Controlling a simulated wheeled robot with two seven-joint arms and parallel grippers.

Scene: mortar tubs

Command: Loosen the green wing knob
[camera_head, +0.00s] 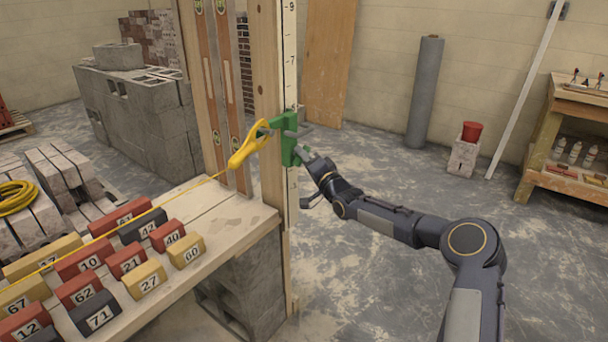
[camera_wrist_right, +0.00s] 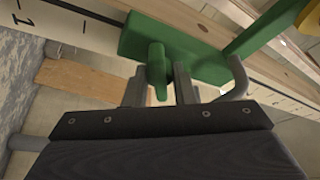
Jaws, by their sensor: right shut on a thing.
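The green wing knob (camera_wrist_right: 157,70) stands out from a green clamp block (camera_wrist_right: 200,62) in the right wrist view. The clamp (camera_head: 288,150) sits on a white numbered scale strip (camera_head: 289,70) fixed to an upright wooden post (camera_head: 266,60) in the head view. My right gripper (camera_head: 303,143) is at the clamp from the right, and its two grey fingers are closed around the knob. In the head view the knob is largely hidden by the gripper. My left gripper is not in view.
A yellow line holder (camera_head: 248,148) hangs at the clamp's green hook, its yellow string running left over the plank table (camera_head: 225,225). Several numbered bricks (camera_head: 186,250) lie there. A block wall (camera_head: 140,115) stands behind. Open floor (camera_head: 400,160) lies to the right.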

